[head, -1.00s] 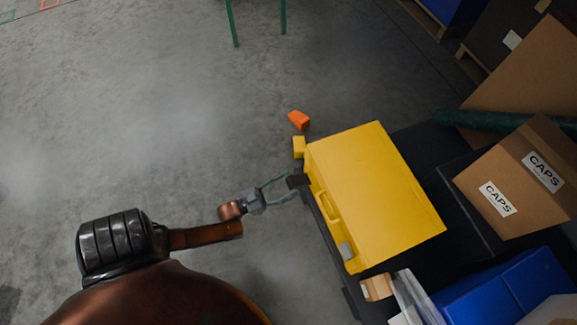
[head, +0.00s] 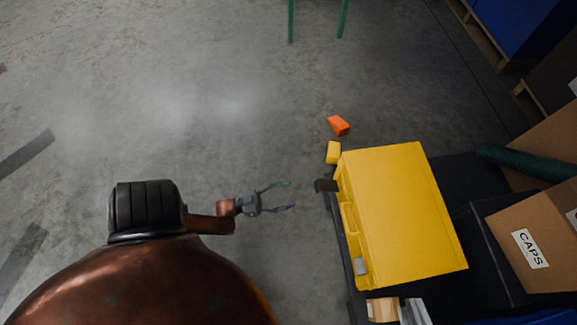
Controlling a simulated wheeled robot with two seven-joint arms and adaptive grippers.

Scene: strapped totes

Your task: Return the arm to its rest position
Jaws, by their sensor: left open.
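My left gripper (head: 284,196) is open and empty over the grey floor. Its fingertips point right and stand apart from the yellow tote (head: 403,215). The yellow tote has its lid down and sits on a dark surface. On its left side are a dark latch or strap end (head: 326,185) standing out to the left, a yellow handle, and a grey latch (head: 361,266) lower down. My right gripper is not in view.
A yellow block (head: 333,152) and an orange piece (head: 338,125) lie beyond the tote's far left corner. A cardboard box (head: 535,240) marked CAPS and a dark green roll (head: 525,163) are at the right. Green legs (head: 291,20) stand at the top. The floor left of the tote is clear.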

